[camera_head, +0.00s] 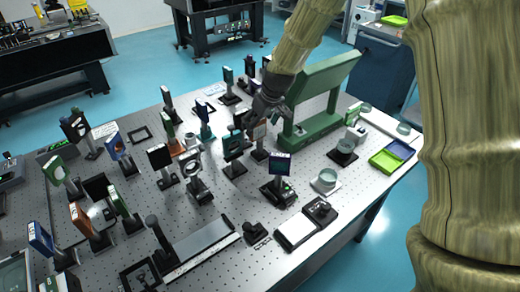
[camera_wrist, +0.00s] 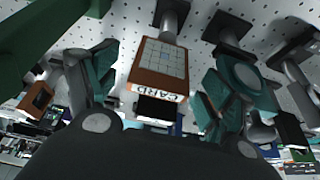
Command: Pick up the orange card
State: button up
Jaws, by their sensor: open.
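The orange card (camera_wrist: 159,68) has an orange-brown frame, a pale grid face and the label "CARD" on its near edge. It stands on a post with a dark base on the perforated table. In the head view the card (camera_head: 259,133) shows small, partly covered by my gripper (camera_head: 262,112). In the wrist view my gripper (camera_wrist: 158,88) is open, with one finger left and one right of the card. I cannot tell whether either finger touches it.
A teal round mount (camera_wrist: 241,82) stands close to the right finger. A large green frame (camera_head: 318,92) stands just right of my gripper. Several posts and mounts crowd the perforated table's left and middle. A green tray (camera_head: 385,160) lies at the right edge.

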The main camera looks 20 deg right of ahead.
grip_shut()
dwell(0.3)
jog(key=shift+w+r, duration=0.1)
jog(key=shift+r, duration=0.05)
